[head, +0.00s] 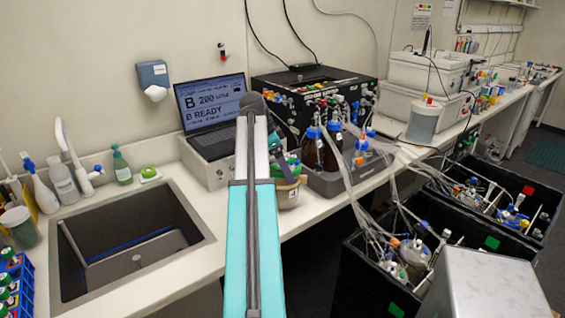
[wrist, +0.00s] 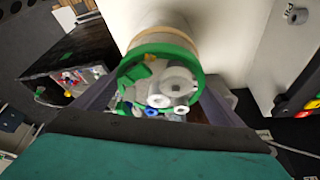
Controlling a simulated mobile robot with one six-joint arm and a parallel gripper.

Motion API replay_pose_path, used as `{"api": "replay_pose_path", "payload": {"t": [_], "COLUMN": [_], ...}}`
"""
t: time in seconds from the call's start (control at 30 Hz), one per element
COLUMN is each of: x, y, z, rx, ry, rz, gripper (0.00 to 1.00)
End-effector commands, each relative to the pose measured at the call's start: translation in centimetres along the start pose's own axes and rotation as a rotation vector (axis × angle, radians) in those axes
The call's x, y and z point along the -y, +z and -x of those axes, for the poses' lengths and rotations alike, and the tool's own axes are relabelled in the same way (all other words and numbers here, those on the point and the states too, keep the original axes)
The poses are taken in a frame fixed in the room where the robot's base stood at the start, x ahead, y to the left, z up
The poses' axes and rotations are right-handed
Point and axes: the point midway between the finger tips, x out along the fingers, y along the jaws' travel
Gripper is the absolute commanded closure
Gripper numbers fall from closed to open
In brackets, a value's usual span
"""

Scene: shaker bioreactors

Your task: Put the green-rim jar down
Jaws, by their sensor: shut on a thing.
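The green-rim jar shows in the wrist view (wrist: 160,50), with a green ring around its top and several white and grey ports inside the ring. My gripper (wrist: 160,100) is shut on the jar, with one finger on each side of it. In the head view the jar (head: 288,193) is partly hidden behind my arm, by the counter's front edge near the laptop. I cannot tell from these views whether its base touches the counter.
A laptop (head: 212,103) stands behind the jar. Blue-capped brown bottles (head: 313,150) stand in a grey tray just right of it. The sink (head: 130,240) is at left. Black crates (head: 375,280) with tubing stand at lower right. Bare counter (head: 215,205) lies left of my arm.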

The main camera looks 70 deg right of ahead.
Motion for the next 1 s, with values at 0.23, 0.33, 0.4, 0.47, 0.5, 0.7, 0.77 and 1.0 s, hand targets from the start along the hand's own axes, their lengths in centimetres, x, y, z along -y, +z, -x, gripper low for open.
{"api": "replay_pose_path", "payload": {"t": [0.23, 0.33, 0.4, 0.47, 0.5, 0.7, 0.77, 1.0], "x": [0.0, 0.0, 0.0, 0.0, 0.0, 0.0, 0.0, 0.0], "y": [0.5, 0.5, 0.5, 0.5, 0.5, 0.6, 0.6, 0.7], "z": [-1.3, -1.5, -1.5, -1.5, -1.5, -1.7, -1.8, -1.9], "rx": [-0.002, -0.002, -0.002, -0.002, -0.002, -0.002, -0.002, 0.000], "ry": [-0.001, -0.001, -0.001, -0.001, -0.001, -0.001, -0.001, 0.001], "rz": [-0.001, -0.001, -0.001, -0.001, -0.001, -0.002, -0.002, -0.001], "gripper": [0.49, 0.49, 0.49, 0.49, 0.49, 0.49, 0.49, 0.00]}}
